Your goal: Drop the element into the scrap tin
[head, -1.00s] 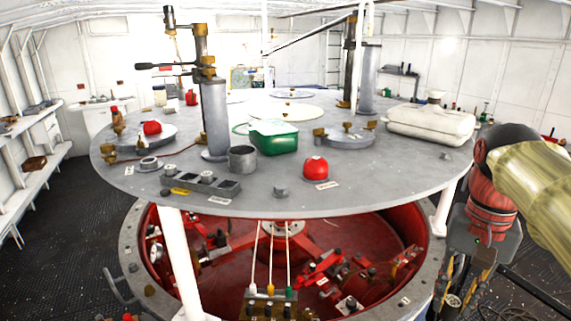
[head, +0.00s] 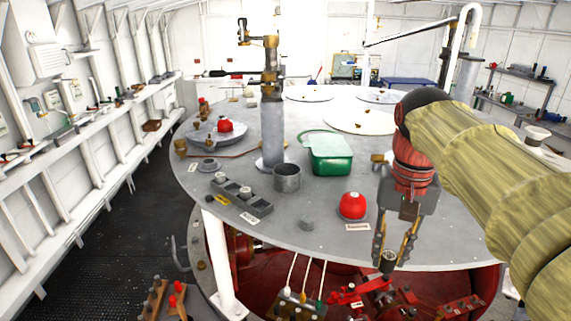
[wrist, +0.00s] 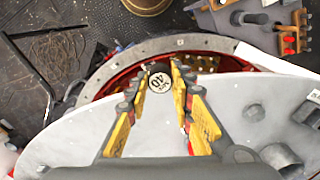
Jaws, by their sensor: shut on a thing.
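My gripper (head: 390,258) points down at the front right edge of the round grey table and is shut on the element (head: 388,261), a small dark cylinder. In the wrist view the element (wrist: 159,83) shows a pale round end with dark figures, between the yellow fingers (wrist: 160,95). A grey open-topped tin (head: 287,178), which looks like the scrap tin, stands on the table to the left of and beyond my gripper, apart from it. The same tin shows at the lower right of the wrist view (wrist: 283,158). Its inside is mostly hidden.
A red knob (head: 352,206) and a short grey stub (head: 307,224) stand between my gripper and the tin. A tall grey post (head: 272,130) rises just behind the tin. A socketed block (head: 240,196) lies left of it, a green box (head: 330,153) beyond it.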

